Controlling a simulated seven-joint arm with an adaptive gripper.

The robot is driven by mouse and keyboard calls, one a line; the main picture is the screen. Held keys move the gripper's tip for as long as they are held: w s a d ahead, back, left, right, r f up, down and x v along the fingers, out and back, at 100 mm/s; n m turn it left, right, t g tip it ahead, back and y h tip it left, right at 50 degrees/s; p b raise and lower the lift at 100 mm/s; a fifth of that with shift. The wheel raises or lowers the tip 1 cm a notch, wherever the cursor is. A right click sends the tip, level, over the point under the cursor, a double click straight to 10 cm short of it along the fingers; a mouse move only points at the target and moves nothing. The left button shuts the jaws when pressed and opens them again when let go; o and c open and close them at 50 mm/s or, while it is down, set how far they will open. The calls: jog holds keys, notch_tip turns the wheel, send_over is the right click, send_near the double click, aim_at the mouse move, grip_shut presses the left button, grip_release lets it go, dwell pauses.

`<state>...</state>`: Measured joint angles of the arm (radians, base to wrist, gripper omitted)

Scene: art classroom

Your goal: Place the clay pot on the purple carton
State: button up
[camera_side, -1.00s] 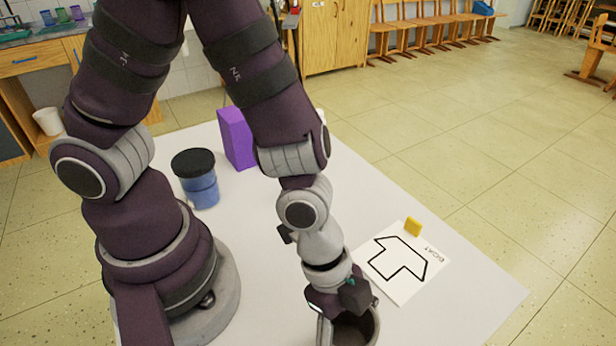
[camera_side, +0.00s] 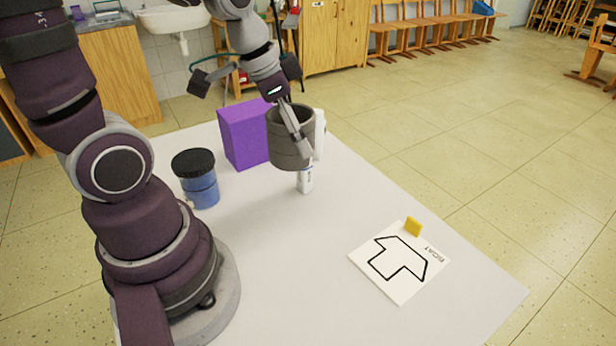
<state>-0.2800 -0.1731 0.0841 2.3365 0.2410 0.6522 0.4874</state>
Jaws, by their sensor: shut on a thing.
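The purple carton (camera_side: 243,137) stands upright at the back of the white table. The clay pot (camera_side: 287,152) is a grey-brown open cup, held upright just right of the carton and in front of a white object. My gripper (camera_side: 297,143) is shut on the pot's wall, one finger showing on its outer near side. The other finger is hidden inside the pot. The pot overlaps the carton's right edge in this view; I cannot tell whether they touch. The pot appears to be above the table.
A white bottle or tube (camera_side: 305,181) stands behind and below the pot. A paper with an arrow-like outline (camera_side: 400,268) and a yellow block (camera_side: 413,227) lie at the right. The table's middle is clear.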

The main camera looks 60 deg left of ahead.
jog(key=s+a+r+n+y, duration=0.2)
jog(key=s+a+n, duration=0.25)
jog(key=a, duration=0.35)
jog(key=n, duration=0.3)
send_near(255, 104)
jog(key=shift+w+d+f+y, duration=0.15)
jog(key=shift+w+f+y, duration=0.25)
jog(key=shift+w+f, duration=0.55)
jog(key=shift+f, duration=1.5)
jog(key=shift+n, duration=0.25)
jog(key=o, duration=1.2)
jog(key=shift+f, duration=0.1)
jog(key=shift+o, duration=0.2)
